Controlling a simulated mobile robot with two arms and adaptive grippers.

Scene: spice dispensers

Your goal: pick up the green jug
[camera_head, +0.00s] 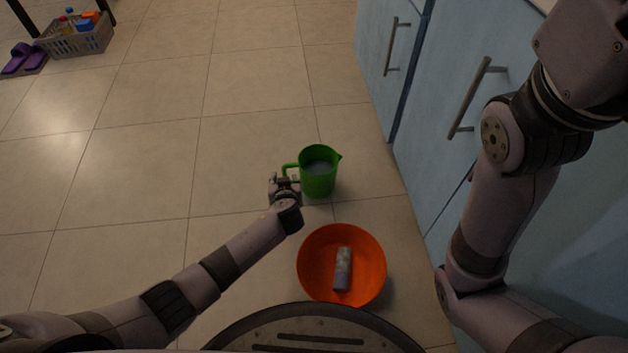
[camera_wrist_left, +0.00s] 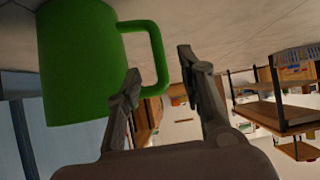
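The green jug (camera_head: 318,177) stands upright on the tiled floor near the cabinets, with pale contents inside. Its handle points left, toward my left gripper (camera_head: 283,181). In the left wrist view, the jug (camera_wrist_left: 80,65) fills the upper left, and its handle (camera_wrist_left: 158,50) shows between the two fingertips of my left gripper (camera_wrist_left: 160,62). These fingers are apart, with gaps beside the handle; I cannot tell how deep the handle sits between them. My right arm is at the right of the head view, but its gripper is out of frame.
An orange bowl (camera_head: 314,282) holding a grey-purple cylinder (camera_head: 343,270) stands close in front of the jug. Blue cabinets (camera_head: 425,110) line the right. A grey basket (camera_head: 78,42) and purple slippers (camera_head: 23,58) are at far left. The floor to the left is clear.

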